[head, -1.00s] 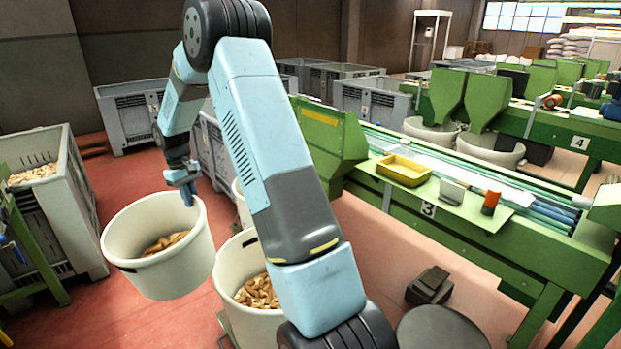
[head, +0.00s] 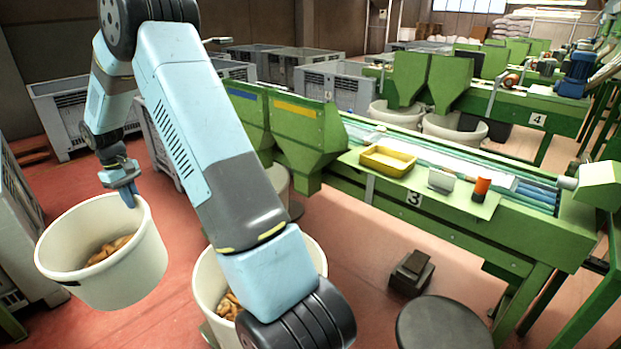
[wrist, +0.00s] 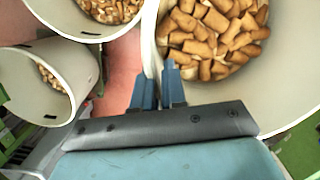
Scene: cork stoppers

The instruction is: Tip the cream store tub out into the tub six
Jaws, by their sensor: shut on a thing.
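A cream tub (head: 140,262) part-filled with cork stoppers (head: 108,250) hangs at the left of the head view, roughly upright, above the red floor. My gripper (head: 126,192) is shut on its far rim. In the wrist view my gripper (wrist: 158,98) pinches the tub wall (wrist: 290,95), with corks (wrist: 210,35) inside to the right. A second cream tub (head: 204,285) with corks stands right of the held one, partly hidden by my arm. The wrist view shows two cork-holding tubs, one at the top (wrist: 62,22) and one at left (wrist: 75,70). No number is readable on any tub.
A green machine line (head: 450,225) marked 3 runs along the right, with a yellow tray (head: 388,160) on its shelf. A dark box (head: 411,272) and a round dark stool top (head: 440,325) stand in front. Grey crates (head: 85,110) are at the back left. Red floor shows between.

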